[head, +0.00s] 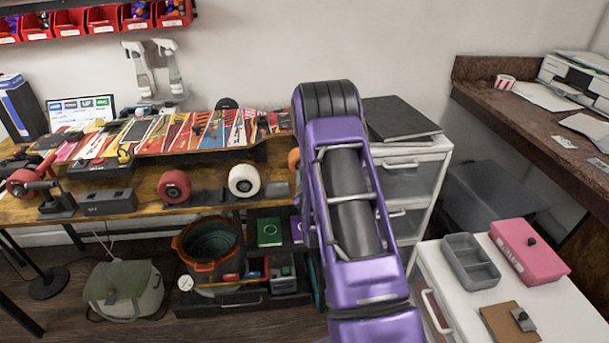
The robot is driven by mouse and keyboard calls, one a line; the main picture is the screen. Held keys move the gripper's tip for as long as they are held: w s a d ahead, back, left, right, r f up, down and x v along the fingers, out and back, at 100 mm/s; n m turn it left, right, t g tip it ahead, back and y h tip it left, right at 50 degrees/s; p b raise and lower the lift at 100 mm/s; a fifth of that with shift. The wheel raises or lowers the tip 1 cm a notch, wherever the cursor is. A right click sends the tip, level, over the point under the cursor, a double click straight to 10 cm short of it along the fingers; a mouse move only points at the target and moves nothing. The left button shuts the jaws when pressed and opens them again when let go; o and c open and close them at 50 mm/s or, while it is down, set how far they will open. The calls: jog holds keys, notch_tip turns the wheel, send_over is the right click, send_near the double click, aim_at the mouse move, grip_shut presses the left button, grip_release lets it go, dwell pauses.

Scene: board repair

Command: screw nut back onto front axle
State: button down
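A longboard deck (160,132) with a bright striped print lies along the workbench. A red wheel (173,187) and a white wheel (245,181) sit at the bench's front edge. Another red wheel (22,183) is at the far left, beside a dark metal part (56,201). An orange round edge (293,160) shows just left of my arm, mostly hidden. I cannot make out the nut or tell which part is the front axle. My purple arm reaches up the middle of the picture and covers the bench's right end. My gripper is not visible.
A white drawer cabinet (418,170) with a black folder (400,119) stands behind my arm. A bucket (208,243) and bag (124,289) are below the bench.

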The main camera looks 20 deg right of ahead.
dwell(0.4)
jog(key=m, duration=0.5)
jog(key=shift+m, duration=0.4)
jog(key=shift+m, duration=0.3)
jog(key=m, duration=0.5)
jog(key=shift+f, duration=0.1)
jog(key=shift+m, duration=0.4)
